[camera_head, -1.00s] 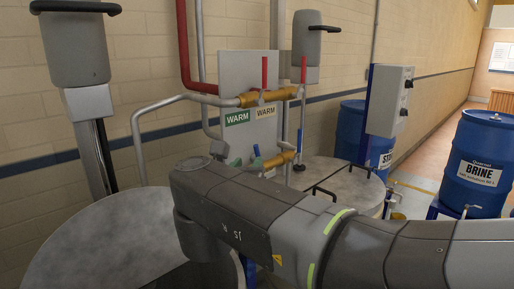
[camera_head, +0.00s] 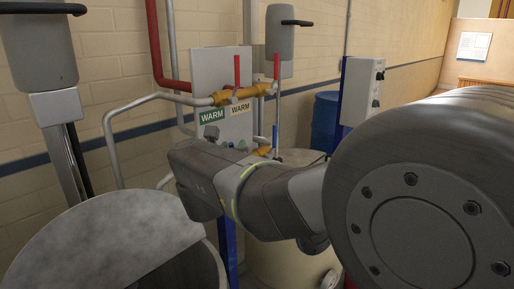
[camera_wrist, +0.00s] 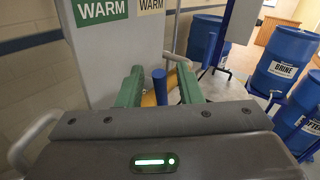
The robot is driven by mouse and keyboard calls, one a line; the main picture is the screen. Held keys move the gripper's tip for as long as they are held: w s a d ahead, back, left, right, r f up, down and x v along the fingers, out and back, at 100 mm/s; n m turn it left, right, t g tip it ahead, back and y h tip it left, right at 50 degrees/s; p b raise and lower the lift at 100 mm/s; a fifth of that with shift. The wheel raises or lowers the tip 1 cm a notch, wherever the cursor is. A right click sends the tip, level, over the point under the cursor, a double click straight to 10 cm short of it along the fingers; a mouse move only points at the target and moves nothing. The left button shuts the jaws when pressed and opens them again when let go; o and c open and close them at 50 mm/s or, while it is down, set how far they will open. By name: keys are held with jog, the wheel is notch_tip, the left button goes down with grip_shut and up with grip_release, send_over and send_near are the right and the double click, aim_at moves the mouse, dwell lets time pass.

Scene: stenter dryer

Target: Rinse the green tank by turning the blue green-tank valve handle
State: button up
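The blue valve handle (camera_wrist: 159,86) stands upright between the two green fingers of my gripper (camera_wrist: 160,90) in the wrist view. A gap shows on each side of it, so the fingers are open around it, apart from it. In the head view my gripper is near the lower brass pipe (camera_head: 263,151) and mostly hidden behind my wrist, with this handle not clearly visible. A second blue handle (camera_head: 275,138) stands to the right there. The green WARM label (camera_head: 213,116) is on the panel above.
Two red handles (camera_head: 237,70) stand on the upper brass pipe (camera_head: 232,97). A round tank with a grey lid (camera_head: 95,240) fills the lower left. A grey switch box (camera_head: 362,90) is to the right. Blue brine barrels (camera_wrist: 283,65) stand at right in the wrist view.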

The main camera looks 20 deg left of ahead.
grip_shut()
jog(key=p, duration=0.1)
jog(key=w+r+g+p, duration=0.1)
jog(key=p, duration=0.1)
jog(key=shift+w+d+m, duration=0.1)
jog(key=shift+d+m, duration=0.2)
jog(key=shift+m, duration=0.1)
jog(key=g+p, duration=0.1)
jog(key=w+p, duration=0.1)
jog(key=shift+d+f+m+g+p, duration=0.2)
jog(key=shift+f+m+g+p, duration=0.1)
jog(key=shift+f+m+g, duration=0.1)
